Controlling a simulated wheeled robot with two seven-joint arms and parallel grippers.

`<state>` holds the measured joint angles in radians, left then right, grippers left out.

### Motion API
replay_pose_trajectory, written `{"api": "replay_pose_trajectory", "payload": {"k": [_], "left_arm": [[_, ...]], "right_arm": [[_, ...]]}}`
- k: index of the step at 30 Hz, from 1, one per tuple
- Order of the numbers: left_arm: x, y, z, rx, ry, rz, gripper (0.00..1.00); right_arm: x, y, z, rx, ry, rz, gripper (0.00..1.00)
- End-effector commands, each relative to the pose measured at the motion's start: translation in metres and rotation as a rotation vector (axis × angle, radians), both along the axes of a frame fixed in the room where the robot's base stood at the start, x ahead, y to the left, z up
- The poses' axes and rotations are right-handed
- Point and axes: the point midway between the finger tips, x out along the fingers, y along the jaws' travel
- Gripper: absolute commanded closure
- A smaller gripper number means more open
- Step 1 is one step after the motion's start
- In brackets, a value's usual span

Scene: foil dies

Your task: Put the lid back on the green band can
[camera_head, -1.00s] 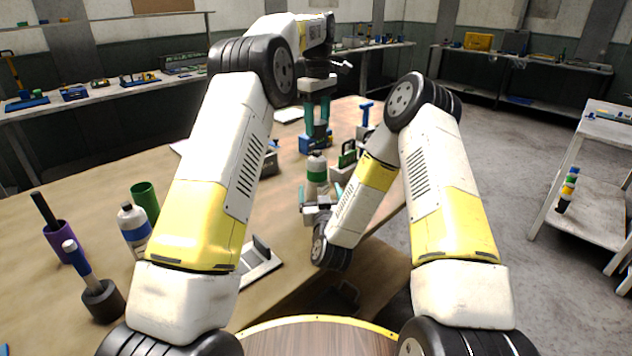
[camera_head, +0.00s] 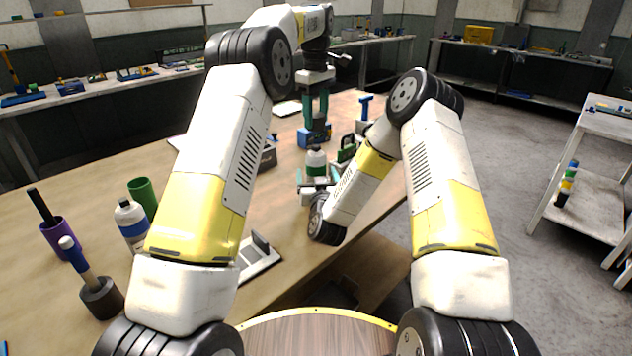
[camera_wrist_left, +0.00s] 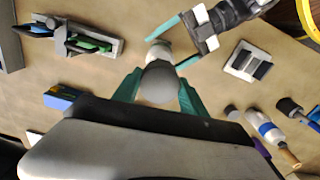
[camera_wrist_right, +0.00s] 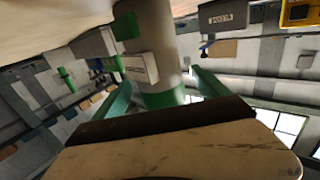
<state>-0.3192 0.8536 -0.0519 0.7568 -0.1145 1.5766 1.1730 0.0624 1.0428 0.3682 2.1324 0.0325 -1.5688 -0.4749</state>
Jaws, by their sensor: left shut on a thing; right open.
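The green band can (camera_head: 316,171) stands upright near the table's right edge, with a pale top. My right gripper (camera_head: 318,184) is low at the can, open, with one finger on either side of it. In the right wrist view the can's green band (camera_wrist_right: 163,98) shows between the fingers; I cannot tell whether they touch it. My left gripper (camera_head: 316,124) is above and beyond the can, fingers down, shut on the round grey lid (camera_wrist_left: 160,84). In the left wrist view the lid partly overlaps the pale can (camera_wrist_left: 158,50) but is held apart.
A blue box (camera_head: 310,138) and a green-handled tool (camera_head: 347,150) stand behind the can. A grey stand (camera_head: 257,258), a blue-banded bottle (camera_head: 131,222), a green cup (camera_head: 145,195) and a purple cup (camera_head: 56,236) are on the left. The table's right edge is close.

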Motion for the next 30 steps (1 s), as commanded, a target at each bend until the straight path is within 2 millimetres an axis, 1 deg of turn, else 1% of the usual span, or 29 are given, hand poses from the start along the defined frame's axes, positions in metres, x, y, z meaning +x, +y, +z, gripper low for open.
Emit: {"api": "replay_pose_trajectory", "payload": {"k": [1,3,6,15,17,18,20,21,23,24,28,29,30], "left_arm": [[0.0,0.0,0.0,0.0,0.0,0.0,0.88],[0.0,0.0,0.0,0.0,0.0,0.0,0.88],[0.0,0.0,0.0,0.0,0.0,0.0,0.88],[0.0,0.0,0.0,0.0,0.0,0.0,0.88],[0.0,0.0,0.0,0.0,0.0,0.0,0.88],[0.0,0.0,0.0,0.0,0.0,0.0,0.88],[0.0,0.0,0.0,0.0,0.0,0.0,0.88],[0.0,0.0,0.0,0.0,0.0,0.0,0.88],[0.0,0.0,0.0,0.0,0.0,0.0,0.88],[0.0,0.0,0.0,0.0,0.0,0.0,0.88],[0.0,0.0,0.0,0.0,0.0,0.0,0.88],[0.0,0.0,0.0,0.0,0.0,0.0,0.88],[0.0,0.0,0.0,0.0,0.0,0.0,0.88]], "right_arm": [[0.006,0.0,0.0,0.0,0.0,-0.001,0.15],[0.013,0.001,0.0,0.0,-0.001,-0.001,0.15],[0.018,0.002,0.0,0.0,0.0,-0.001,0.15],[0.02,0.002,0.0,0.0,0.001,0.0,0.15],[0.02,0.002,0.0,0.0,0.001,0.0,0.25],[0.02,0.002,0.0,0.0,0.001,0.0,0.33],[0.02,0.002,0.0,0.0,0.001,0.0,0.45],[0.02,0.002,0.0,0.0,0.001,0.0,0.53],[0.02,0.002,0.0,0.0,0.001,0.0,0.64],[0.02,0.002,0.0,0.0,0.001,0.0,0.72],[0.02,0.002,0.0,0.0,0.001,0.0,0.98],[0.02,0.002,0.0,0.0,0.001,0.0,1.0],[0.02,0.002,0.0,0.0,0.001,0.0,1.0]]}}
